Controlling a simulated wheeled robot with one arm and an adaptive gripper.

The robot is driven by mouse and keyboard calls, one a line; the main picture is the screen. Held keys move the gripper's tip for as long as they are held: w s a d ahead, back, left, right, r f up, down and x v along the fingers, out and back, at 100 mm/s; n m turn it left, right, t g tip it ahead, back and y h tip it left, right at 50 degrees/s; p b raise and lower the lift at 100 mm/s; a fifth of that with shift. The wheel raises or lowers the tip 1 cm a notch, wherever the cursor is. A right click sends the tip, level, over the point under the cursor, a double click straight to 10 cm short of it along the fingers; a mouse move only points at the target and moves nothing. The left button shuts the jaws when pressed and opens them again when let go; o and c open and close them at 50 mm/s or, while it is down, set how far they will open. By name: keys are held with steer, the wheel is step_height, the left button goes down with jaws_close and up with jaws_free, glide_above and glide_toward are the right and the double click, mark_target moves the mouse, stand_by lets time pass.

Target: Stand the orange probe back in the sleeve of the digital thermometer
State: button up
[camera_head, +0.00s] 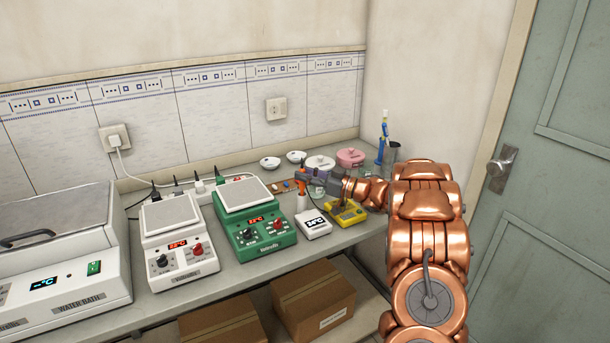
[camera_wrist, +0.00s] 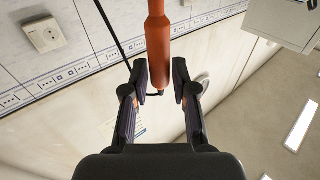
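The orange probe (camera_wrist: 157,45) runs between my gripper's (camera_wrist: 160,80) two dark fingertips in the wrist view, which look closed on its sides near one end. A black cable runs beside it. In the head view my gripper (camera_head: 312,176) reaches in from the right, and the probe (camera_head: 302,188) is upright below the fingertips. The digital thermometer (camera_head: 314,223) is a small white box with a lit display in front. A small white sleeve (camera_head: 301,204) appears directly under the probe; I cannot tell whether the probe is inside it.
A green hotplate (camera_head: 262,236) stands left of the thermometer, with a white one (camera_head: 177,244) and the water bath (camera_head: 65,278) further left. A yellow device (camera_head: 345,213) stands close on the right. White dishes and a pink pot (camera_head: 351,157) sit at the back.

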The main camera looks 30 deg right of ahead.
steer(key=o, duration=0.3)
steer(key=shift+s+d, duration=0.1)
steer(key=r+v, duration=0.1)
steer(key=v, duration=1)
steer(key=shift+s+d+f, duration=0.25)
steer(key=shift+s+f, duration=0.05)
steer(key=shift+f, duration=0.15)
